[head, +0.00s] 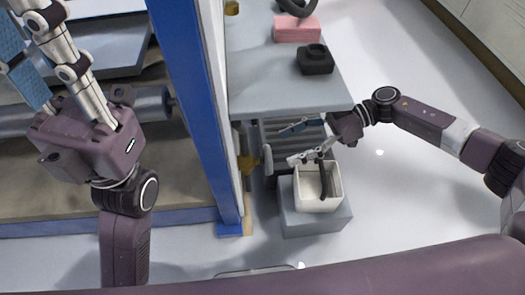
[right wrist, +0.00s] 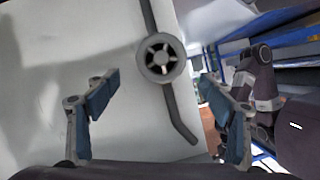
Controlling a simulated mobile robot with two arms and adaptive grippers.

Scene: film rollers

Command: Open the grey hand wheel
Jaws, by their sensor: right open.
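The grey hand wheel (head: 267,157) stands on edge beside a yellow fitting (head: 247,162), low between the blue post and the grey bench. In the right wrist view the hand wheel (right wrist: 160,58) shows face on, round with spokes, in front of a grey pipe. My right gripper (head: 298,142) is open, to the right of the wheel and apart from it. In the right wrist view its two blue-padded fingers (right wrist: 160,92) lie either side, with the wheel beyond and between them. My left gripper (head: 45,55) is at the upper left, away from the wheel; its fingertips are cut off.
A white bin (head: 334,198) with a dark bar in it stands on a grey block (head: 300,226) just below my right gripper. The grey bench (head: 262,92) above carries a pink block (head: 297,30) and a black part (head: 315,62). A blue post (head: 202,120) stands left of the wheel.

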